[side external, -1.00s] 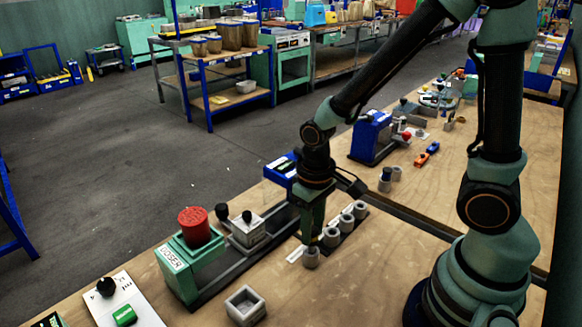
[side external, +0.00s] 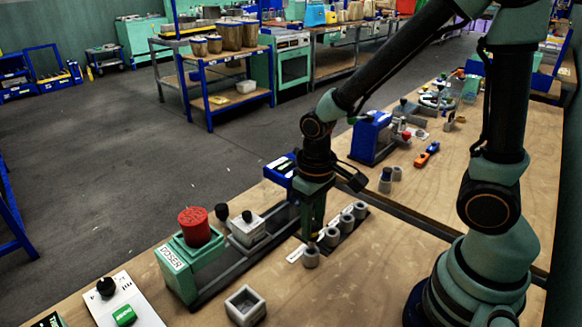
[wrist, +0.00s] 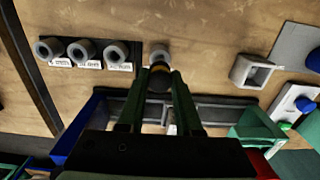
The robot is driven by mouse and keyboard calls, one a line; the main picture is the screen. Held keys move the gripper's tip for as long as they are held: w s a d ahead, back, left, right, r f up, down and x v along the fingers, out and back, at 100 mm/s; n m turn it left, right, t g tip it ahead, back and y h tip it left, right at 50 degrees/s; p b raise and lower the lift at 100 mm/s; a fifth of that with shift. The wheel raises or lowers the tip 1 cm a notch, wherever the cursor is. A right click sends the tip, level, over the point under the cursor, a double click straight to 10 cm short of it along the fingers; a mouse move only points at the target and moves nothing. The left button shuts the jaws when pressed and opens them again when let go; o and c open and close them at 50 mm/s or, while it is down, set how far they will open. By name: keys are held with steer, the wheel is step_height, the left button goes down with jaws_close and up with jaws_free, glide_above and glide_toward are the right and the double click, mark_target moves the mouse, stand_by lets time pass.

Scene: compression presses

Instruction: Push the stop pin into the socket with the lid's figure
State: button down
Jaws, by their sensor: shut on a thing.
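I cannot tell whether the pin's end is inside that socket. Three grey sockets (wrist: 82,50) stand on a black strip to the left, with white labels (wrist: 88,65) too small to read. I cannot make out a figure on any lid.
A green press with a red cap (side external: 195,226) stands left, marked "DOSER", beside a pale block with a black knob (side external: 247,228). A square grey cup (side external: 245,305) sits in front. A blue press (side external: 371,137) is farther back. Bare wood lies right of the sockets.

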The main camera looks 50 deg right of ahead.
steer(key=shift+r, duration=2)
steer(key=d+r, duration=0.1)
steer(key=d, duration=0.6)
steer(key=shift+d+r, duration=0.3)
steer(key=shift+r, duration=0.1)
steer(key=shift+f, duration=2.9)
steer(key=shift+f, duration=2.05)
